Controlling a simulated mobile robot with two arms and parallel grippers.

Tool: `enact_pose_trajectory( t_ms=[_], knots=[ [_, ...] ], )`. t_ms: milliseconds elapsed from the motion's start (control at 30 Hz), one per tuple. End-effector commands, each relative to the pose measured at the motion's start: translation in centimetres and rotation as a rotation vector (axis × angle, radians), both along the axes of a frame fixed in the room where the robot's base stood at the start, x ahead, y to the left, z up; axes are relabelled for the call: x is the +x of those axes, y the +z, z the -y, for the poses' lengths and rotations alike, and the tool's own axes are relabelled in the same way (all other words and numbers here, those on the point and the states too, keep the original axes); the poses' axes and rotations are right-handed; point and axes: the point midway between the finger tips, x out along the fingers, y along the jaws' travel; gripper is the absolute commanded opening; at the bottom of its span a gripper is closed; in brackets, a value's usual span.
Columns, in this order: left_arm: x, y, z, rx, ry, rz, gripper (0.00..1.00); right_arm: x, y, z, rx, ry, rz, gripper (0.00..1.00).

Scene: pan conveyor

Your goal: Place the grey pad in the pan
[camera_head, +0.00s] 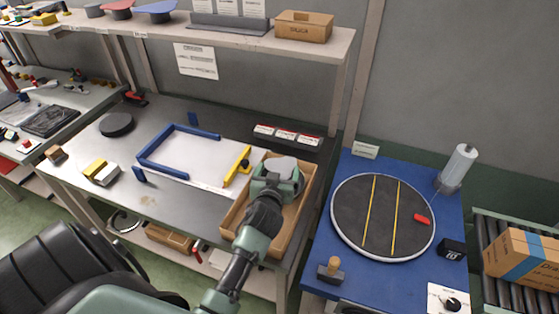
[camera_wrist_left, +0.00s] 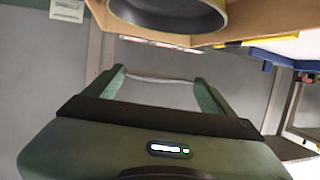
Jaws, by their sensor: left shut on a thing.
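My left gripper (camera_head: 284,169) is above the wooden tray (camera_head: 301,218) at the right end of the grey bench. It is shut on a light grey, flat piece, which looks like the grey pad (camera_head: 283,163). In the left wrist view the gripper (camera_wrist_left: 160,82) shows a thin pale edge of this piece between its fingers. My right gripper is not in view.
A blue frame (camera_head: 160,148) and a yellow bar (camera_head: 238,165) stand on the bench left of the tray. A black disc (camera_head: 117,124) lies farther left. A blue table with a dark round turntable (camera_head: 383,230) is to the right. A shelf (camera_head: 230,38) runs behind.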

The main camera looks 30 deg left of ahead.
Motion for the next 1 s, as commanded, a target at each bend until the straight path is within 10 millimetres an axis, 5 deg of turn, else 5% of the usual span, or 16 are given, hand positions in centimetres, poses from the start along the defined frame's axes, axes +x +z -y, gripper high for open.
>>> enact_pose_trajectory(
  t_ms=[167, 667, 1000],
  knots=[
    [1.7, 0.2, -0.9, 0.001, 0.032, 0.001, 0.48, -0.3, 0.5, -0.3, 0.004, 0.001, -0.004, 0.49],
    [1.4, 0.2, -0.8, -0.005, 0.033, -0.002, 0.48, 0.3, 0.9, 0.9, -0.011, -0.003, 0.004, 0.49],
    [1.4, -3.5, -0.8, -0.004, 0.031, -0.001, 0.48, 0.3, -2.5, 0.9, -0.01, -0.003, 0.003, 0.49]
  ],
)
